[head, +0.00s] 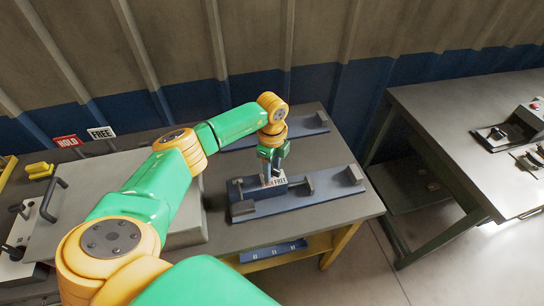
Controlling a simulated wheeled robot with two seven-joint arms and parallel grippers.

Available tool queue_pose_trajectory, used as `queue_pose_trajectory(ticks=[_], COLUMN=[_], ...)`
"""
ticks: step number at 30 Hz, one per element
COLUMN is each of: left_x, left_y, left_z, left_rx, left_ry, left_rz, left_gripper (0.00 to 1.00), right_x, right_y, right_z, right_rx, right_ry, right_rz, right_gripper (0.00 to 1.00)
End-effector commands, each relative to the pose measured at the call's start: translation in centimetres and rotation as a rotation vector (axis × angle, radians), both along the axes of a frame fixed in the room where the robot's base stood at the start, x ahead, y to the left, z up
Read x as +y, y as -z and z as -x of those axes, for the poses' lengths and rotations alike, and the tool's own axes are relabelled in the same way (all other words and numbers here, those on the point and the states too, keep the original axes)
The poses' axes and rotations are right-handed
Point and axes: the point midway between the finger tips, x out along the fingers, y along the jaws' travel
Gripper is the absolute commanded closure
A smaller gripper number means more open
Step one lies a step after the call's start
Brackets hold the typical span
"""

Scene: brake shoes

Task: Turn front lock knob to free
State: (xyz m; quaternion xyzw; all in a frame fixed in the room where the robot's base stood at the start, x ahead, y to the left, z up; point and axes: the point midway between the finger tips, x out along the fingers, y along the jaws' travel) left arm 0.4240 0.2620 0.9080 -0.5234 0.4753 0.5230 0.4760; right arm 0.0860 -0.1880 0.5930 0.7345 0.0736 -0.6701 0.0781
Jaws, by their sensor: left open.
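The front fixture (310,190) is a long dark-blue base with grey end blocks, lying on the grey workbench. A block with a small white label reading FREE (279,182) stands near its left part. My left gripper (268,174) is open and points down right over this block, beside the label. The front lock knob cannot be made out; the gripper covers that spot. Whether the fingers touch anything is too small to tell. My right gripper is not in view.
A second blue fixture (312,126) lies behind, partly hidden by my left arm. A red HOLD sign (67,141) and a white FREE sign (101,133) stand at the back left. A grey case (184,226) is left of the front fixture. Another bench (455,125) stands right, across a gap.

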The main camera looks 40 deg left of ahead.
Motion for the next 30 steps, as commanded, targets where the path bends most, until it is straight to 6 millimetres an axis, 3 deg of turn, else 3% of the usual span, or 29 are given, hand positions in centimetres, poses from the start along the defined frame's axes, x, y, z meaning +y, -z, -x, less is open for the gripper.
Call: queue_pose_trajectory(ticks=[2, 9, 13, 30], left_x=[0.0, 0.1, 0.2, 0.1], left_y=[-0.4, -5.1, -6.7, -7.1], left_z=[-0.1, -0.1, 0.0, 0.0], left_rx=[-0.001, -0.005, -0.002, 0.0], left_ry=[0.001, -0.001, -0.001, -0.001], left_rz=[0.001, 0.0, 0.001, 0.001], left_gripper=[0.5, 0.5, 0.5, 0.5], right_x=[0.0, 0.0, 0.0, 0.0], right_y=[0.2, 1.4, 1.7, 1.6], right_z=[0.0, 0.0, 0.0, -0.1], right_rx=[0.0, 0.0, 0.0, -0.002], right_ry=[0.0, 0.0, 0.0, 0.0], right_rz=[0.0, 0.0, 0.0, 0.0], right_gripper=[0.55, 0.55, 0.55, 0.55])
